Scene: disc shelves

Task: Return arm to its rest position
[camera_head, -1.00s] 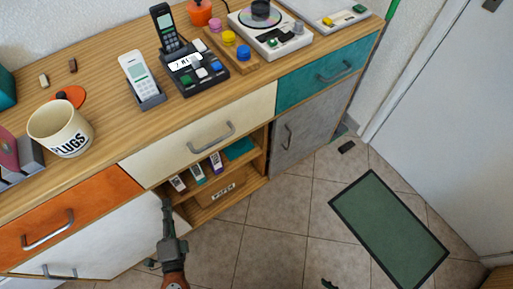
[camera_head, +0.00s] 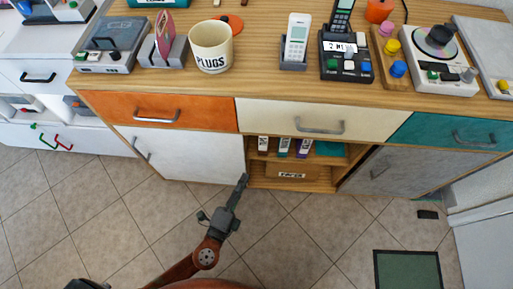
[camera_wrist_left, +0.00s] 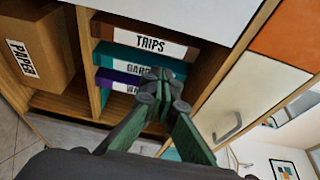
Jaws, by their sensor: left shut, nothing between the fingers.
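My left gripper (camera_head: 238,190) is shut and empty in the head view, in front of the lower edge of the open shelf (camera_head: 318,186). Its arm comes in from the bottom left. In the left wrist view the shut fingertips (camera_wrist_left: 161,84) show in front of several upright binders. The binder labelled TRIPS (camera_wrist_left: 150,40) is brown. My right gripper does not show in either view.
The sideboard has a white door (camera_head: 195,153), an orange drawer (camera_head: 160,110) and a cream drawer (camera_head: 330,120). A mug (camera_head: 211,46) stands on top.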

